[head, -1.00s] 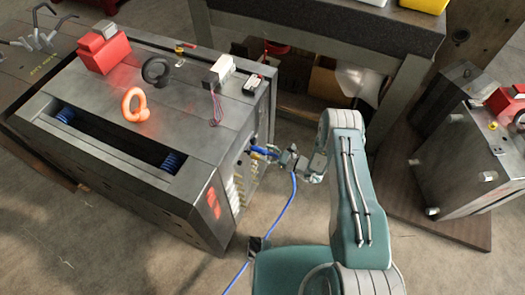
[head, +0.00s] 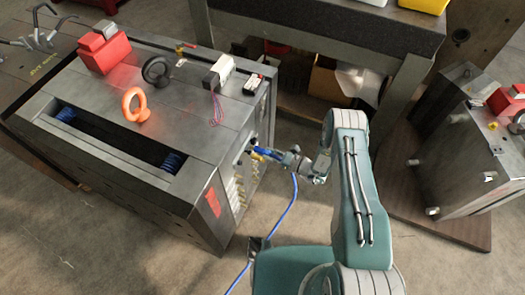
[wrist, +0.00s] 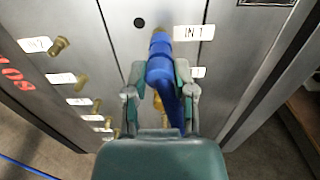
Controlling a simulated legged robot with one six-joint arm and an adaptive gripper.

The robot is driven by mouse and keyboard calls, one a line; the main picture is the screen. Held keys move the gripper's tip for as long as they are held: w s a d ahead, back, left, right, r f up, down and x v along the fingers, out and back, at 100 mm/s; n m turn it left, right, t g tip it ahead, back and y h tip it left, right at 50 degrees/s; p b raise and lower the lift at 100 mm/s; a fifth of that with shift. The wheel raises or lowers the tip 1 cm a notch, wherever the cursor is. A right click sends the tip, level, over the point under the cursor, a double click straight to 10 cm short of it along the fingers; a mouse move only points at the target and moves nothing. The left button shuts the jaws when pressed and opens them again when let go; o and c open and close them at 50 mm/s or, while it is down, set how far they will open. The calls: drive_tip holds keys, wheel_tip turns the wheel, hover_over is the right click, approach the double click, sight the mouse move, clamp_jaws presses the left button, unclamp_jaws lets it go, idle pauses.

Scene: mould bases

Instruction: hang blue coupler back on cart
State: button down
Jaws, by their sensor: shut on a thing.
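The blue coupler (wrist: 160,68) is between the two fingers of my gripper (wrist: 160,78) in the wrist view. Its far end meets a brass fitting (wrist: 157,33) beside the "IN 1" label; I cannot tell whether it is locked on or only touching. In the head view the coupler (head: 265,153) is at the side face of the grey mould base (head: 215,185), with my gripper (head: 282,158) just right of it. A blue hose (head: 289,215) runs from there down to the floor. I cannot identify the cart for certain.
Several other brass fittings line the mould face, including one by the "IN 2" label (wrist: 34,45). A dark-topped bench (head: 320,28) stands behind. A second mould block (head: 470,160) stands on a board at right. Open floor (head: 130,250) lies in front.

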drive_tip(key=shift+v, duration=1.95)
drive_tip(key=v, duration=0.6)
